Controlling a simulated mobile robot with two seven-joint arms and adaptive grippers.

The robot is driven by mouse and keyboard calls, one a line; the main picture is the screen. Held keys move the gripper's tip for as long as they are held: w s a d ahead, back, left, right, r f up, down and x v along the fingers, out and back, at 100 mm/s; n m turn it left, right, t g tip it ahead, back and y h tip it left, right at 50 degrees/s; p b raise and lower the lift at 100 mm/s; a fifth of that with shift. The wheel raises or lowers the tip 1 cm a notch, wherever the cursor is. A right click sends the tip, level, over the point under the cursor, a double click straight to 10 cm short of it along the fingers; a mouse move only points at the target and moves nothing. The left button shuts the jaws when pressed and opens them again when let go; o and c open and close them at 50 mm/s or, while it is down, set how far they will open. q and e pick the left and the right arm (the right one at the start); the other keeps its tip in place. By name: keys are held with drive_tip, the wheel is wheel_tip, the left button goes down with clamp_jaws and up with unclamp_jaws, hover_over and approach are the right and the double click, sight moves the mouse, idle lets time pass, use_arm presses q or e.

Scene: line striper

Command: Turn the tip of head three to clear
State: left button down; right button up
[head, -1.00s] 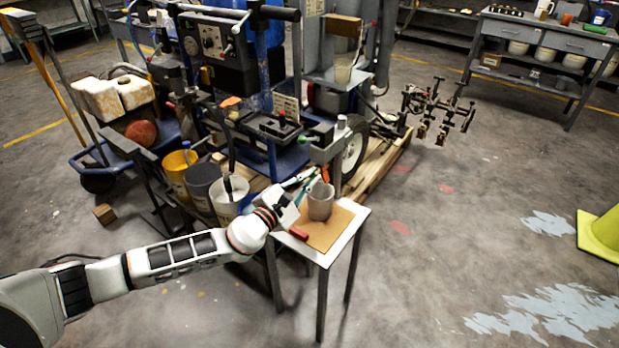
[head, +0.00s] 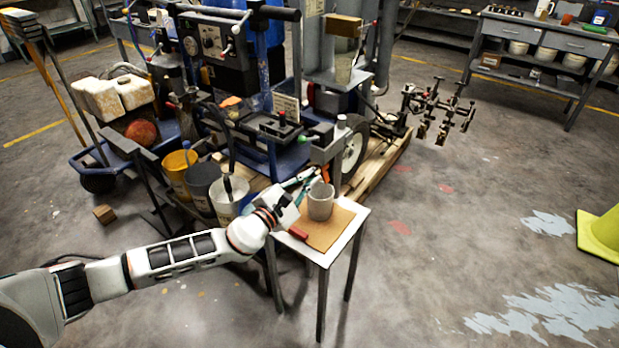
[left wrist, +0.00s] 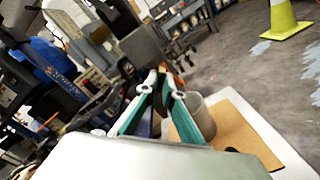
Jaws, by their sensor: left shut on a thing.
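My left gripper (head: 303,190) is low over the small side table, beside the grey cup (head: 320,201). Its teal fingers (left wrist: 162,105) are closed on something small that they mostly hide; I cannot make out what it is. An orange piece (head: 326,174) shows just beyond the fingertips, behind the cup. The striper (head: 268,150) stands behind the gripper. A rack of several dark heads with brassy ends (head: 440,112) sits at its right, well away from my gripper. I cannot tell which is head three, or how its tip is turned. My right gripper is out of view.
The small table (head: 349,232) carries a brown board (head: 325,233) and a red-handled thing (head: 298,233). Buckets (head: 201,185) stand left of my gripper. A wooden pallet (head: 385,160) lies under the striper. A yellow cone (head: 603,232) is far right. The floor between is clear.

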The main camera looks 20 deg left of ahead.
use_arm(q)
drive_tip(key=m+p, duration=0.6)
drive_tip(key=m, duration=0.3)
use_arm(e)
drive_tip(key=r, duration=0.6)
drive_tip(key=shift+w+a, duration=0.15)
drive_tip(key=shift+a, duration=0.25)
use_arm(q)
drive_tip(key=shift+w+r+m+p, duration=0.1)
drive_tip(key=shift+m+p, duration=3.35)
drive_tip(key=shift+m, duration=1.25)
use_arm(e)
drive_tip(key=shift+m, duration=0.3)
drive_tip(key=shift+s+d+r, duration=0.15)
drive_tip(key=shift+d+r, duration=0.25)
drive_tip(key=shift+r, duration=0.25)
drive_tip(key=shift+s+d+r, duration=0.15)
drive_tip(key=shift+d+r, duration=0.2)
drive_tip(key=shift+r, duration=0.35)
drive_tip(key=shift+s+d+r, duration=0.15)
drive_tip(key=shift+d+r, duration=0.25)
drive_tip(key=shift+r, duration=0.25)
